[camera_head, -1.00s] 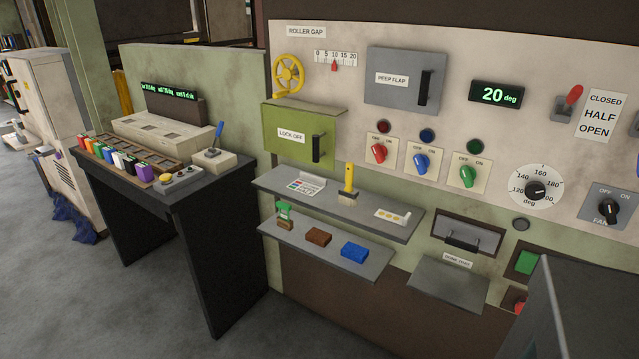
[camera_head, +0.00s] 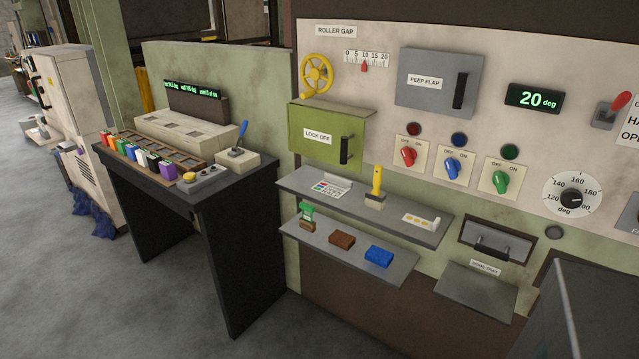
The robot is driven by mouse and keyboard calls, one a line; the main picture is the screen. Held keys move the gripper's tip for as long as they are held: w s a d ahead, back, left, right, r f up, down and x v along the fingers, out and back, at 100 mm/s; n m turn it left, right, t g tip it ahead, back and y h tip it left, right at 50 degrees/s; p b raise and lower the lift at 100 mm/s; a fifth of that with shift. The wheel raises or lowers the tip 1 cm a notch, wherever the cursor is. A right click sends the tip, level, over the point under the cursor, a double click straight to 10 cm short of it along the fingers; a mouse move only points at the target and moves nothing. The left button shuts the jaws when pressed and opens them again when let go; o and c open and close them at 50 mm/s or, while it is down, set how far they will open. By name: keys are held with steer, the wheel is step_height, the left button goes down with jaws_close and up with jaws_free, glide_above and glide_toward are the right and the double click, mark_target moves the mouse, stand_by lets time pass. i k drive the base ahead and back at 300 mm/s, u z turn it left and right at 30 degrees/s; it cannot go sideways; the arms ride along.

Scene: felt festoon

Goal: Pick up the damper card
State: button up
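Two card-like things lie on the upper grey shelf (camera_head: 300,181) of the machine front. One is a white card (camera_head: 330,188) with coloured marks, at the shelf's left. The other is a small pale card (camera_head: 421,222) with yellow spots, at its right. I cannot read a name on either, so I cannot tell which is the damper card. A yellow-handled brush (camera_head: 376,185) stands between them. My gripper is not in view.
The lower shelf (camera_head: 310,238) holds a green-handled brush (camera_head: 306,215), a brown block (camera_head: 341,240) and a blue block (camera_head: 379,256). A dark table (camera_head: 215,200) with coloured pots stands left. A grey panel (camera_head: 590,315) fills the lower right. Grey floor is clear in front.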

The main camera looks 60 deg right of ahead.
mark_target(333, 186)
steer(key=i, duration=0.85)
steer(key=z, duration=0.05)
